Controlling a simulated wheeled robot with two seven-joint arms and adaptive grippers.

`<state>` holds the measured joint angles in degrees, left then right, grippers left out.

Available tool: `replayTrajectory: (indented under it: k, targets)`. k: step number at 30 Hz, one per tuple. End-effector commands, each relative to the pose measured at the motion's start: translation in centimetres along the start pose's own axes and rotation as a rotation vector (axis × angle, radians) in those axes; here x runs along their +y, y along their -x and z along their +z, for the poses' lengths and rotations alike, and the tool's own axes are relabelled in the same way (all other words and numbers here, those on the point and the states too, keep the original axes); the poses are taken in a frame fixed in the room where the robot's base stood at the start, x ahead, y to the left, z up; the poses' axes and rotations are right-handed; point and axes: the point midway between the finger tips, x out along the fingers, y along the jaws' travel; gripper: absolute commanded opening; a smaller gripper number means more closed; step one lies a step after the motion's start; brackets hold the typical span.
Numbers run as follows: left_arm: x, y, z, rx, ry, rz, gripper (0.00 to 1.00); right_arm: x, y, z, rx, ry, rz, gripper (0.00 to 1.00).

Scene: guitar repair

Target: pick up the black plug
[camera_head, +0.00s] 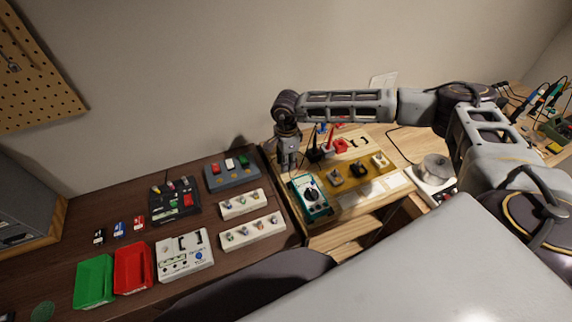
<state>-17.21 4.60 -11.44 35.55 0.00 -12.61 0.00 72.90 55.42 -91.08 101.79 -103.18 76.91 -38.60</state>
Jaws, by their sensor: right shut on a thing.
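My right gripper (287,165) points down at the left end of the light wooden bench. It is shut at the top left corner of the teal multimeter (311,195). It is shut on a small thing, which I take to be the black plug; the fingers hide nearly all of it. I cannot tell whether it is clear of the surface. A black block (315,153) and a red block (340,146) stand just right of the gripper. My left gripper is not in view.
The dark table at left holds a green tray (94,281), a red tray (133,269), a white board (185,255) and white strips of small parts. A yellowish strip (345,180) with switches lies right of the multimeter. A round grey pot (435,168) stands further right.

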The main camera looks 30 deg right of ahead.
Motion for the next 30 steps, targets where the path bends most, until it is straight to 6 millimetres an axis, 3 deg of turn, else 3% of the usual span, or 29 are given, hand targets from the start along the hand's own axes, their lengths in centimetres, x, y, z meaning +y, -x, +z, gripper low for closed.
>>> replayTrajectory:
  k: [10,14,17,30]
  targets:
    - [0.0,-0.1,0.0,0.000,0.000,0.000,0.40,0.8,-0.4,0.1,0.002,0.005,0.022,0.16]
    - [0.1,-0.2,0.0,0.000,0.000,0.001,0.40,0.8,0.3,0.1,0.002,0.005,0.023,0.07]
    - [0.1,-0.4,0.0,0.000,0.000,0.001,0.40,0.8,1.3,0.1,0.001,0.005,0.021,0.04]
    - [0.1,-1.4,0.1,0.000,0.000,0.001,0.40,0.3,7.7,0.1,0.001,0.003,0.010,0.03]
